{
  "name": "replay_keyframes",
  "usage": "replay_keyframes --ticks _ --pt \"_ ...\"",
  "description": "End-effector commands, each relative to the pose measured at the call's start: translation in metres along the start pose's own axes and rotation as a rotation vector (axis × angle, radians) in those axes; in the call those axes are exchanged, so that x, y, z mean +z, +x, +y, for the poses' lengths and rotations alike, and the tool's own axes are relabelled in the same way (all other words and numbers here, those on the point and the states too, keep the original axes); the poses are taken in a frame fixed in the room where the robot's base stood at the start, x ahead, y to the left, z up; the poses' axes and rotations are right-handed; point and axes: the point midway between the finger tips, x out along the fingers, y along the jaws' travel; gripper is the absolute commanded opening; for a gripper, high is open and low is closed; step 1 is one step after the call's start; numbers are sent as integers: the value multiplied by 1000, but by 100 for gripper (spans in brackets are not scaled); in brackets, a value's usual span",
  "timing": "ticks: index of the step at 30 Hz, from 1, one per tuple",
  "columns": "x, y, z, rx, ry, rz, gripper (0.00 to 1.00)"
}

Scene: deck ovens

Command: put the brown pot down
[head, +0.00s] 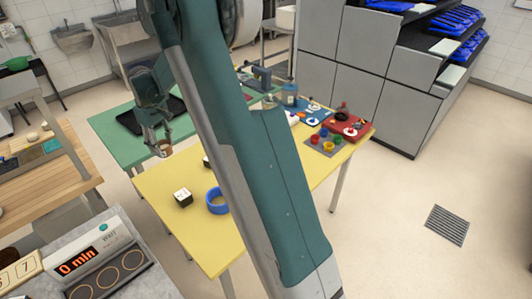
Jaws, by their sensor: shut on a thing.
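My arm crosses the middle of the view and hides part of the yellow table (180,228).
On the yellow table are a blue ring (216,201), a black-and-white cube (183,197), a red tray (346,123) and a grey board with several coloured cups (323,143). The green table (118,140) holds a black mat (133,122). The yellow table's left end looks clear.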

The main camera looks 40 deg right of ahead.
Motion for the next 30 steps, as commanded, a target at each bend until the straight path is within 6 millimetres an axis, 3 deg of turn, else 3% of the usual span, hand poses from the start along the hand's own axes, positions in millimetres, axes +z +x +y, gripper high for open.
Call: replay_keyframes --ticks 1,11,21,30 --pt "2 0 20 0 29 0 26" --pt "18 4 129 0 196 0 26" --pt "53 10 239 0 366 0 26" --pt "82 14 304 0 468 0 26"
